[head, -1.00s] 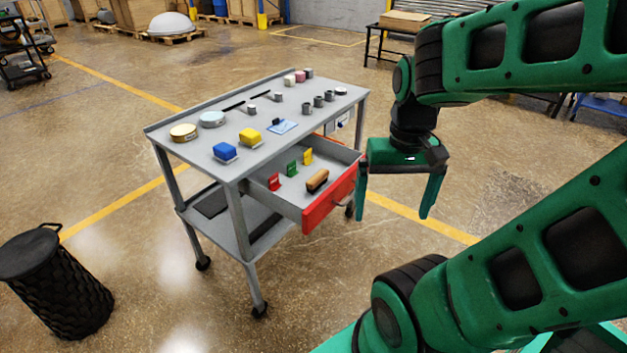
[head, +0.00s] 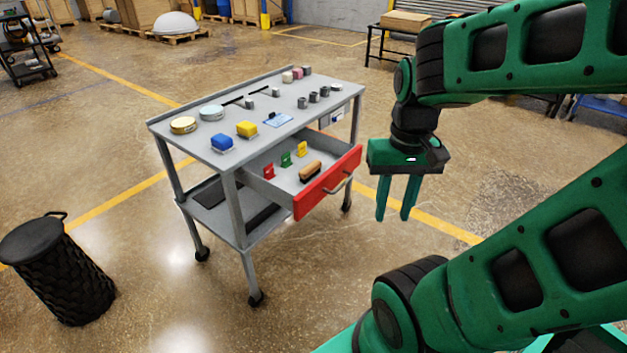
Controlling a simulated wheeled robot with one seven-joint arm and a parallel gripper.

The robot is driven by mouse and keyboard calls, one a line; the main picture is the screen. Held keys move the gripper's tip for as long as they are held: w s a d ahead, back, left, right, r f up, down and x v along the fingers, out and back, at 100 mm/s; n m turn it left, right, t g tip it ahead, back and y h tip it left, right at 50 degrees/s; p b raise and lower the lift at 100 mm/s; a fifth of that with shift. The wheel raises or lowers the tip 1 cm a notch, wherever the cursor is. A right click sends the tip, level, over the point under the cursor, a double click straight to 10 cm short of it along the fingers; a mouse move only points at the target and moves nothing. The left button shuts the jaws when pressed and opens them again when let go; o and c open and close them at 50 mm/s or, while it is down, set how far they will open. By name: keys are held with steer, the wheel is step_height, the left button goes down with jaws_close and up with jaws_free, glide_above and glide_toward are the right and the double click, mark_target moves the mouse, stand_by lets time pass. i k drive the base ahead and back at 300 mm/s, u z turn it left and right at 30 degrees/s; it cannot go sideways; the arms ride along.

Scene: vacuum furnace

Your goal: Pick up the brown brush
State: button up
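The brown brush (head: 310,170) lies in the open drawer (head: 268,186) of the grey cart, close behind the red drawer front (head: 328,183). It has a tan-brown top and a dark lower part. My gripper (head: 394,216) hangs to the right of the drawer in the picture, pointing down. Its two fingers are close together with a narrow gap between them, and nothing is held. The gripper is apart from the brush and the drawer.
Red (head: 268,171), green (head: 286,159) and yellow (head: 302,149) items stand in the drawer behind the brush. The cart top (head: 205,153) carries blue and yellow blocks, round tins and several small cylinders. A black bin (head: 60,275) stands at the left.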

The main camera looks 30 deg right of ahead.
mark_target(314, 167)
steer(key=k, duration=1.05)
steer(key=z, duration=0.3)
steer(key=i, duration=0.65)
steer(key=z, duration=0.7)
steer(key=i, duration=1.5)
